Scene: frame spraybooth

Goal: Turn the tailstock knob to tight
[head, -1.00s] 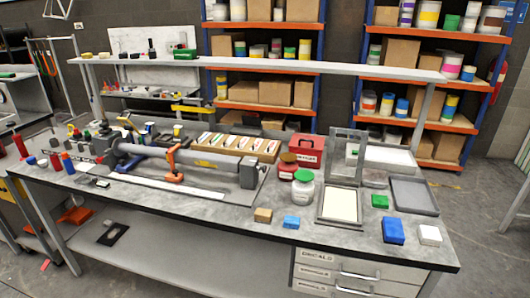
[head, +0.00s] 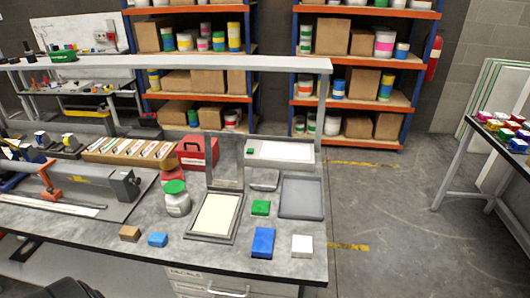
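The bench fixture with a long grey bar (head: 88,176) lies on the left of the workbench, partly cut off by the left edge. A dark grey end block (head: 124,186), which looks like the tailstock, stands at the bar's right end. A small knob-like part (head: 137,183) shows on the block's right side; it is too small to tell how it is turned. An orange clamp (head: 48,186) stands at the bar's front. Neither gripper is in view. A dark shape at the bottom left may be part of my arm.
The workbench (head: 120,262) holds a green-lidded jar (head: 176,200), a framed screen (head: 214,214), a grey tray (head: 301,196), and blue (head: 263,242) and white (head: 302,245) blocks. A red box (head: 198,151) stands behind. Open floor (head: 390,220) lies right, before a paint-can table (head: 490,140).

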